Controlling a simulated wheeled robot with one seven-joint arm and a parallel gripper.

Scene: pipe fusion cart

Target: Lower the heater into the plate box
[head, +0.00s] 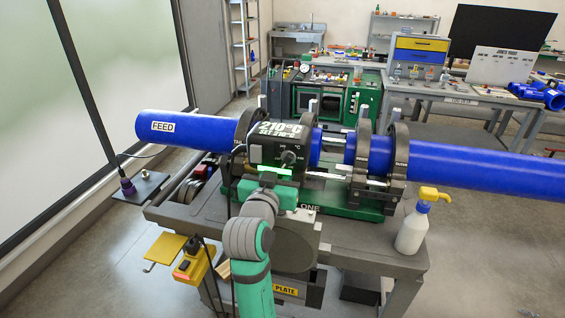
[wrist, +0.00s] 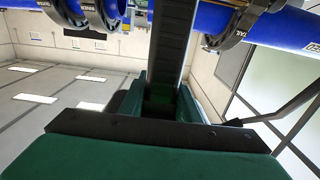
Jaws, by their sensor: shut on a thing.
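The heater (head: 266,152) is a dark box with a 210°C display and a knob on its front. It stands upright at the blue pipes, near the left clamp, in the head view. My gripper (head: 277,178) is at the heater's lower front and shut on it. In the wrist view my gripper (wrist: 163,98) has its green jaws around a dark bar (wrist: 172,40), which looks like part of the heater. The plate box (head: 315,291), with a yellow PLATE label, is low at the cart's front, below my gripper. My arm partly hides it, and its inside cannot be seen.
The blue FEED pipe (head: 185,130) and the right blue pipe (head: 480,170) lie in dark ring clamps (head: 397,150). A white spray bottle (head: 412,230) with a yellow top stands on the cart's right (head: 365,248). A yellow control box (head: 190,264) hangs at the front left.

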